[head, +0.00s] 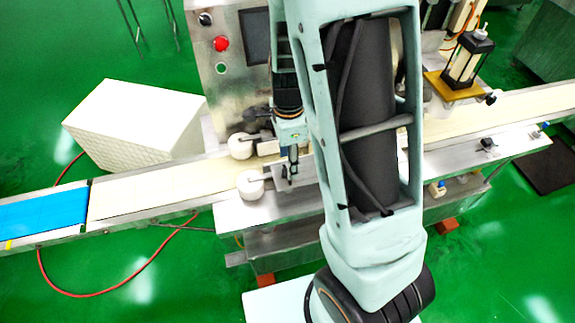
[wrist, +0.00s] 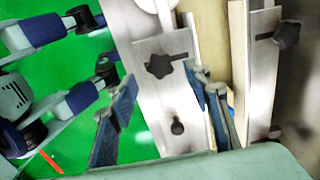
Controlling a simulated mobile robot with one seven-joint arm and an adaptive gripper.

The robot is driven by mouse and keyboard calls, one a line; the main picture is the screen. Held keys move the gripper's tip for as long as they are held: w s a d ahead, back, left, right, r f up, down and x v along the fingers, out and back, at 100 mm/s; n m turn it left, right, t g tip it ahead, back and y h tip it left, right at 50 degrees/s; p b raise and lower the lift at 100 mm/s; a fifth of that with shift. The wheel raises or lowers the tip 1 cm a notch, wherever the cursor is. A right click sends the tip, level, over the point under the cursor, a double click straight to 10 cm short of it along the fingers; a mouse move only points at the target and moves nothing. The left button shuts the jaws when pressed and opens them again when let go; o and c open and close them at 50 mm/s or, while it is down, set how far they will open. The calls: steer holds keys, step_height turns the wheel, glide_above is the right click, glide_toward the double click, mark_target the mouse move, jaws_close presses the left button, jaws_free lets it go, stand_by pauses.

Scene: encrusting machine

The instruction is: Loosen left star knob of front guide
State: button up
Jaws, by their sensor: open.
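A black star knob (wrist: 165,66) sits on a slotted metal plate of the guide (wrist: 146,48) in the wrist view. My gripper (wrist: 162,80) is open, with blue-grey pads on its fingers. In the picture, the knob lies between the two fingertips and slightly beyond them; I see no clear contact. A smaller black knob (wrist: 177,127) is lower on the same plate. In the head view my gripper (head: 292,168) points down over the guide area beside the belt; the star knob cannot be made out there.
A second star knob (wrist: 287,34) is on the parallel plate at the right of the wrist view. White rollers (head: 250,185) stand left of my gripper beside the conveyor belt (head: 150,190). The control panel with a red button (head: 221,44) rises behind.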

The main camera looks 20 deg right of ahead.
steer(key=shift+f, duration=1.95)
steer(key=shift+c, duration=0.4)
steer(key=c, duration=1.1)
